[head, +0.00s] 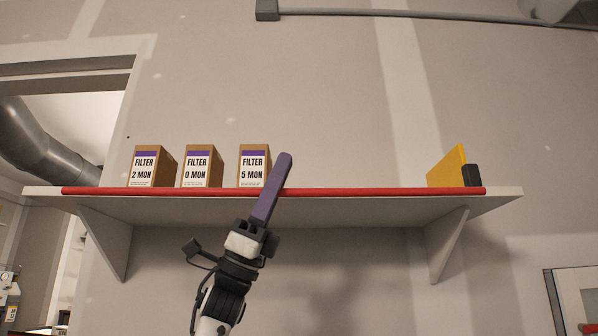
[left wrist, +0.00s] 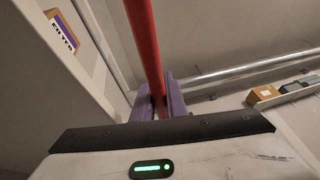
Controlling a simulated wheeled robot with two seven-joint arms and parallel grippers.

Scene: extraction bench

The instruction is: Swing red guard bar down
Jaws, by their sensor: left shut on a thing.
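The red guard bar (head: 380,192) runs level along the front edge of the shelf in the head view, across most of its length. My left gripper (head: 284,160) reaches up from below with its purple fingers at the bar, right of the middle filter box. In the left wrist view the red bar (left wrist: 145,45) passes between the two purple fingers (left wrist: 158,102), which are shut on it. The far finger is hidden in the head view. My right gripper is in neither view.
Three filter boxes, marked 2 MON (head: 146,170), 0 MON (head: 197,170) and 5 MON (head: 253,162), stand on the white shelf (head: 350,210) behind the bar. A yellow piece (head: 447,168) and a black block (head: 471,176) sit at its right end. Brackets flank the space below.

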